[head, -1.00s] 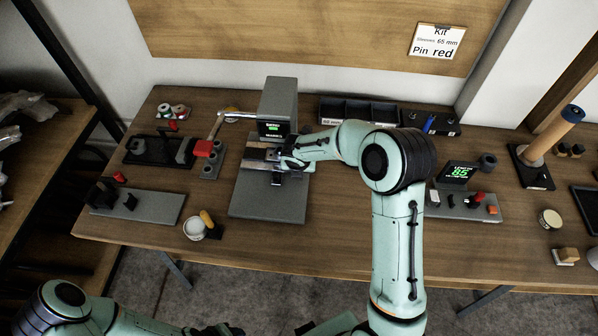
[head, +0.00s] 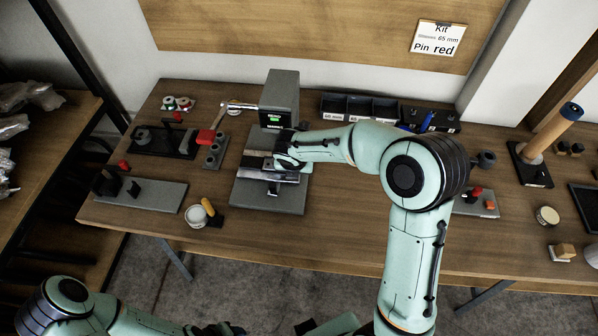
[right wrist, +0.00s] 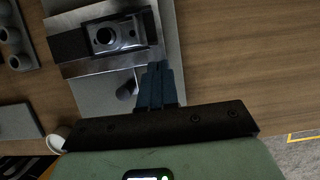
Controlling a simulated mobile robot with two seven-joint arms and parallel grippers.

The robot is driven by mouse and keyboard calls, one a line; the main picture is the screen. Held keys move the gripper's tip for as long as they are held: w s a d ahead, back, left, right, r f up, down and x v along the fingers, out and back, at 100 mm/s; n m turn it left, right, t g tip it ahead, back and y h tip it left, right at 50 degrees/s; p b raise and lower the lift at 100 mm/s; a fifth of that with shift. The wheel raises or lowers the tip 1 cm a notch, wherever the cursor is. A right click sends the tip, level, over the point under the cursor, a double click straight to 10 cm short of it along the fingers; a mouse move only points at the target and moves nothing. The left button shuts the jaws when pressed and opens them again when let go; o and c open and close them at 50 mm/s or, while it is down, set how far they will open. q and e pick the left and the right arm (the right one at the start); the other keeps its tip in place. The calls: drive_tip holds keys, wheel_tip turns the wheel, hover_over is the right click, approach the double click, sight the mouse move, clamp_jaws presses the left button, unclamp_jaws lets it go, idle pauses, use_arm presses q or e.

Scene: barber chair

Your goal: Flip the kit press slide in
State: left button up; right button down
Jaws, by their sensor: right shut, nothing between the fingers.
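The kit press (head: 281,92) is a grey upright block on a flat grey base (head: 255,197), at the back left of the bench. Its metal slide (head: 287,178) lies across the base in front of the block, with a dark knob (head: 273,189) on its front side. In the right wrist view the slide (right wrist: 128,60) carries a dark nest with a round hole (right wrist: 105,37). My right gripper (right wrist: 155,72) is shut and empty, its tips close by the slide's edge; I cannot tell if they touch. My left gripper (head: 215,329) is low at the bottom edge, partly cut off.
Left of the press stand a grey holed block (head: 213,152), a red-ended lever (head: 206,137) and a black fixture (head: 160,140). A white cup (head: 196,215) sits near the front edge. Black bins (head: 358,107) stand behind my right arm.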

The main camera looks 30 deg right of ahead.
drive_tip(key=v, duration=0.3)
drive_tip(key=shift+s+r, duration=0.15)
idle(0.5)
